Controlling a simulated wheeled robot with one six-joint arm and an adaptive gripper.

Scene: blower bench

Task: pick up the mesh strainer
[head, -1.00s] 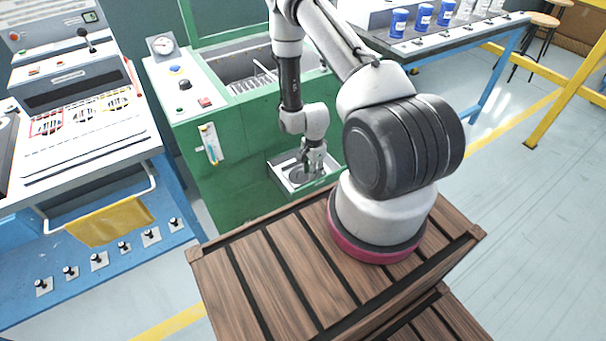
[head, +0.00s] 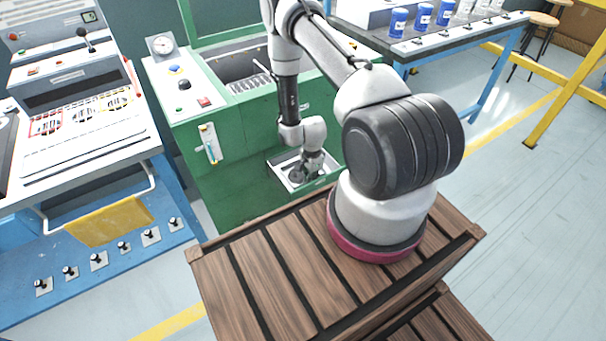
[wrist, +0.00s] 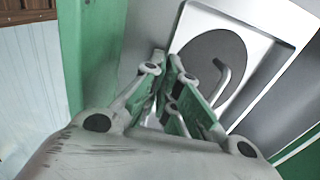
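The mesh strainer (wrist: 206,66) shows in the wrist view as a round dark grey disc with a pale curved handle (wrist: 223,82) rising from it. It lies in the white tray (wrist: 296,22) on the front of the green machine. In the head view it is a small dark patch mostly covered by my gripper (head: 298,174), which is low over the tray. In the wrist view my gripper (wrist: 166,60) has its fingertips drawn close together, left of the handle. I see nothing between them, and the handle looks apart from them. The contact points are too small to make out.
The green machine (head: 235,185) rises behind the tray, with an open basin above. A wooden crate (head: 270,275) is in front. A blue bench (head: 90,165) stands left. A table with blue cups (head: 422,16) stands at the back right.

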